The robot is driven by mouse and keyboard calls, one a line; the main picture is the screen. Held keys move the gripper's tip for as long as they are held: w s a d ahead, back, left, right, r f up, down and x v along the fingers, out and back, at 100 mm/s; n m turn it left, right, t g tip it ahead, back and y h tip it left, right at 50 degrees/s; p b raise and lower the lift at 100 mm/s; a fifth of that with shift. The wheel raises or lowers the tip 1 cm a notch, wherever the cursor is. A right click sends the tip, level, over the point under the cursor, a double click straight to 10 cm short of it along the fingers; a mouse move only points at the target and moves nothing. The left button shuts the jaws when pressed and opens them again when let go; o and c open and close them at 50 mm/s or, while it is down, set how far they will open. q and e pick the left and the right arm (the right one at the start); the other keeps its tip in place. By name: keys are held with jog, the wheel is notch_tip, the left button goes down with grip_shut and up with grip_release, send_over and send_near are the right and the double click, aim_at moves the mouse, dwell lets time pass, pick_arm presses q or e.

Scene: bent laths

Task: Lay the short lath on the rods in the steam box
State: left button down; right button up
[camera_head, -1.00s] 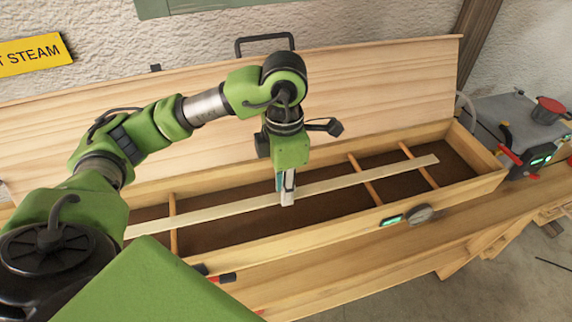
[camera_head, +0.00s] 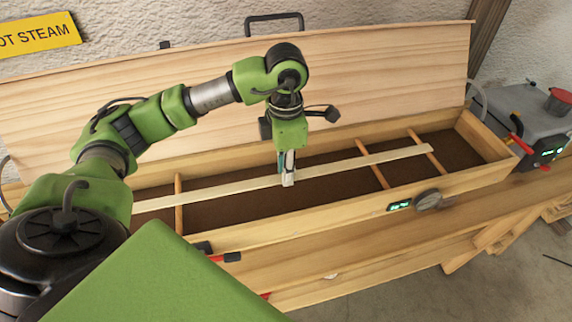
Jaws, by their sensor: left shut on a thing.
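The short lath (camera_head: 345,166) is a long, thin, pale strip. It lies lengthwise along the open steam box (camera_head: 330,217), over its dark floor. My left gripper (camera_head: 288,181) points down into the box and is shut on the lath near its middle. Wooden rods cross the box: one at the left (camera_head: 179,205) and two at the right, a nearer one (camera_head: 373,170) and a farther one (camera_head: 428,150). The lath passes over the rods; whether it touches them I cannot tell. Its left end is hidden behind my arm. My right gripper is not in view.
The box's raised lid (camera_head: 380,85) stands behind it, with a dark handle (camera_head: 273,19). A dial gauge (camera_head: 429,200) and a small display (camera_head: 399,205) sit on the front wall. A grey steam unit (camera_head: 530,112) stands at the right. A yellow sign (camera_head: 40,35) hangs on the wall.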

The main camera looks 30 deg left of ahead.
pick_arm(q)
notch_tip(320, 180, down, 6)
jog(key=b, duration=0.3)
jog(key=shift+r, duration=0.25)
jog(key=shift+f+b, duration=0.65)
jog(key=shift+f, duration=0.05)
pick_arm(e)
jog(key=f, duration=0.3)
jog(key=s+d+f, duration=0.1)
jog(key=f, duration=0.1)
pick_arm(q)
jog(key=shift+f+b, duration=0.3)
jog(key=shift+b, duration=0.1)
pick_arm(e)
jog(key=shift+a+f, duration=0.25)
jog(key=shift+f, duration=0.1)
pick_arm(q)
jog(key=c, duration=1.8)
grip_release()
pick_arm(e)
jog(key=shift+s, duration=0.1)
pick_arm(q)
jog(key=shift+o, duration=0.9)
jog(key=shift+r, duration=0.1)
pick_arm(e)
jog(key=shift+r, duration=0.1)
